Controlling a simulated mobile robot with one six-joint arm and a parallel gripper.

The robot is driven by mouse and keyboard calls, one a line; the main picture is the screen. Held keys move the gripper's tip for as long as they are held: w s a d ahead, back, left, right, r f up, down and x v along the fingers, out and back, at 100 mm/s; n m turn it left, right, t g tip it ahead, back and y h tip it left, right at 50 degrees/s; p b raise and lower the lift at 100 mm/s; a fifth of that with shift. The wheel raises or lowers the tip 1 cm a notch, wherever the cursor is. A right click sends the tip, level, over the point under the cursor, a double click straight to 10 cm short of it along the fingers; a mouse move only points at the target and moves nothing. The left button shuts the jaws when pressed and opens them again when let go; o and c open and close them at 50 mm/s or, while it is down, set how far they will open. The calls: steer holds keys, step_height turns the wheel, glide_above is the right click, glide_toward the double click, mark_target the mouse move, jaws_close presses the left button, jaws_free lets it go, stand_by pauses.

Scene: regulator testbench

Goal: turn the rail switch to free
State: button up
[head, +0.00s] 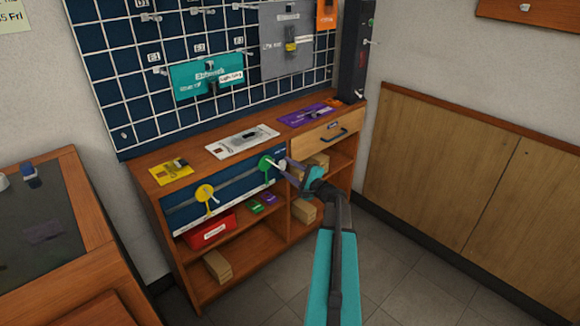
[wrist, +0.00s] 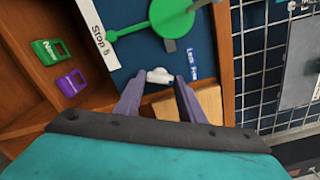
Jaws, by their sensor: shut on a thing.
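The rail switch (wrist: 160,75) is a small white knob on the blue panel (wrist: 135,60), beside the "Lock Free" lettering in the wrist view. My gripper (wrist: 158,80) has one purple-grey finger on each side of it and is shut on it. Which word the switch points at cannot be told. In the head view my gripper (head: 284,162) is at the right end of the blue panel (head: 235,188), just right of the green disc (head: 265,163); the switch is too small to make out there.
The green disc (wrist: 170,15) sits close to my fingers, with a green bar and a white "Stop b" label (wrist: 98,32). A yellow disc (head: 204,192) is further left on the panel. Green (wrist: 50,52) and purple (wrist: 70,84) tags lie on the shelf below. A drawer (head: 325,135) is to the right.

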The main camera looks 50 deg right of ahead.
steer(key=shift+a+m+p, duration=0.2)
steer(key=shift+m+p, duration=0.7)
steer(key=shift+m, duration=1)
steer(key=o, duration=1)
steer(key=shift+o, duration=0.2)
steer(key=shift+d, duration=0.1)
steer(key=shift+s, duration=0.2)
steer(key=s+a, duration=0.1)
steer(key=s, duration=1.2)
steer(key=shift+s+p, duration=0.2)
steer(key=shift+p, duration=0.15)
